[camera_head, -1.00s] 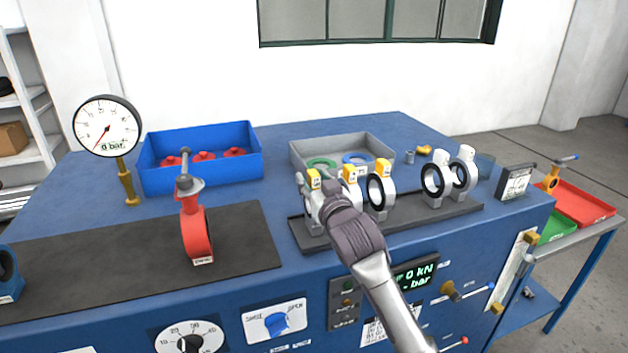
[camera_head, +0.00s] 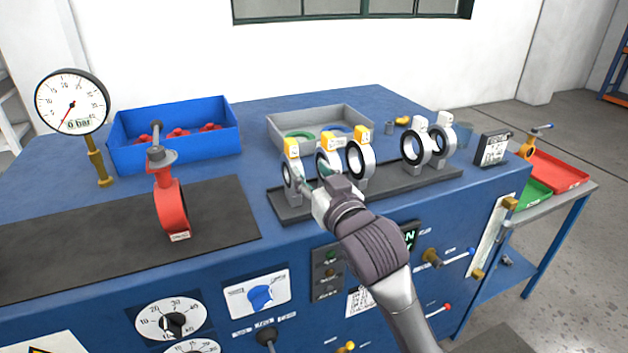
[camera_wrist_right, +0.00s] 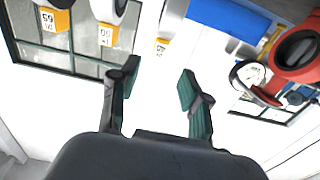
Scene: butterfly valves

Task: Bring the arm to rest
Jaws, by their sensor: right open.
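My right arm comes up from the bottom of the head view. Its gripper (camera_head: 312,188) is in front of the rack of valve rings, and its fingers are small and partly hidden there. In the right wrist view the gripper (camera_wrist_right: 158,85) has its two dark fingers spread wide with nothing between them. Ring-shaped parts with yellow tags, such as this ring (camera_head: 361,160), stand on the dark rack (camera_head: 390,191) just behind it. I cannot tell from the head view whether the gripper touches them. My left gripper is not in view.
A red butterfly valve (camera_head: 172,207) stands on a black mat (camera_head: 222,218) at left. A pressure gauge (camera_head: 72,101), a blue bin (camera_head: 180,150) and a grey tray (camera_head: 320,128) are behind. The bench front has knobs and levers. A side cart (camera_head: 590,185) stands right.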

